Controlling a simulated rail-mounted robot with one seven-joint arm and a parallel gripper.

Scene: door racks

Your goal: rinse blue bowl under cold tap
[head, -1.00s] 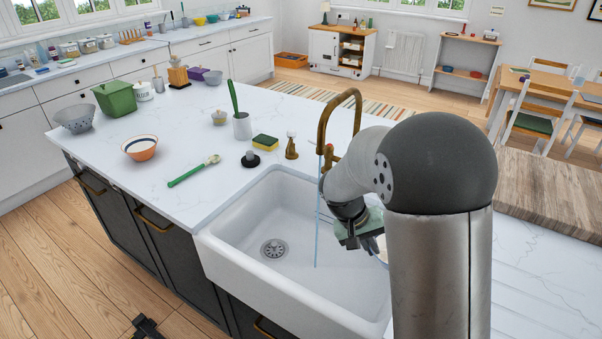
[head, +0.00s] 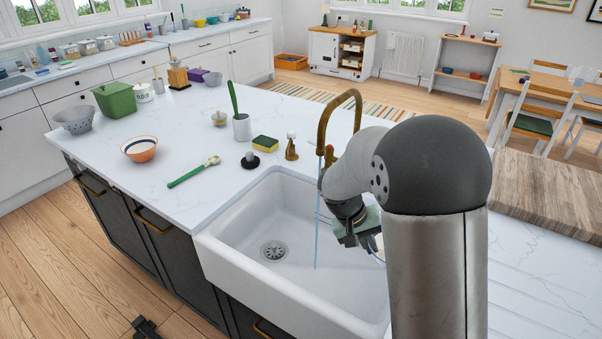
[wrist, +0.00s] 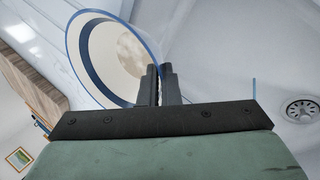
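The blue bowl (wrist: 90,62), pale inside with blue bands at its rim, shows in the wrist view. In the head view my arm hides most of it, with a pale sliver (head: 380,246) beside the gripper. My gripper (wrist: 164,72) has its fingers close together at the bowl's rim, seemingly pinching its wall. In the head view my gripper (head: 352,238) is over the right part of the white sink (head: 235,245). The brass tap (head: 325,125) runs a thin blue stream (head: 317,240) into the sink, left of my gripper; the stream also shows in the wrist view (wrist: 254,88), apart from the bowl.
A sponge (head: 265,143), a dark round stopper (head: 250,161) and a brass dispenser (head: 291,148) stand behind the sink. A green-handled spoon (head: 192,173) and an orange bowl (head: 139,148) are on the counter at left. A wooden board (head: 550,195) lies at right. The sink's left half is clear.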

